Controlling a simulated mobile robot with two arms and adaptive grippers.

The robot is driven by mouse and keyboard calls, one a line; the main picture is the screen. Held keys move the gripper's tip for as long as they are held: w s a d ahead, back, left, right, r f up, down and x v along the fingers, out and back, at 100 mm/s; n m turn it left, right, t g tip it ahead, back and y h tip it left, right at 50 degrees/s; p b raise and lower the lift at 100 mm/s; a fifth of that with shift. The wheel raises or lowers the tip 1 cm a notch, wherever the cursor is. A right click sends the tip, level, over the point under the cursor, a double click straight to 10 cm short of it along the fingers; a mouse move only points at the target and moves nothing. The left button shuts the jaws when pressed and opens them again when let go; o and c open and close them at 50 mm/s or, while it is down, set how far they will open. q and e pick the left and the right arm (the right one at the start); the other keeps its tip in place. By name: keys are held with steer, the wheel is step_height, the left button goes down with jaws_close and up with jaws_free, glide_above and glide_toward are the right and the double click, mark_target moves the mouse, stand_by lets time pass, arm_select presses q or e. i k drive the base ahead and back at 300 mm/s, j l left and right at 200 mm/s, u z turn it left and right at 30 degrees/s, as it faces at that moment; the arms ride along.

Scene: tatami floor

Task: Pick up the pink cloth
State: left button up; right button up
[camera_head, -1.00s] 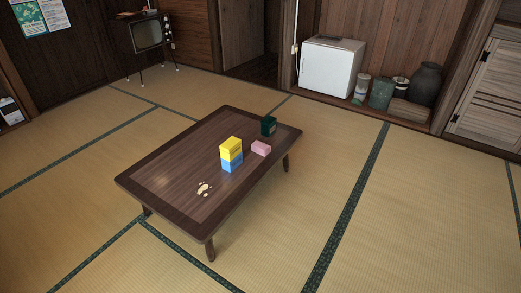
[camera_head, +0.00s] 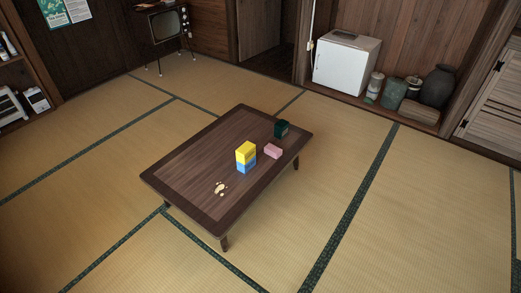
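The pink cloth (camera_head: 273,151) looks like a small folded pink block.
Beside the cloth stand a yellow and blue box (camera_head: 246,157) and a dark green box (camera_head: 281,129). Pale crumbs or a spill (camera_head: 221,188) lie near the table's front. Tatami floor around the table is clear. A white fridge (camera_head: 345,65) and jars (camera_head: 393,94) stand at the back wall.

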mark_target(275, 152)
steer(key=i+l+u, duration=0.25)
steer(key=u, duration=0.2)
steer(key=i+l+u, duration=0.4)
steer(key=k, duration=0.1)
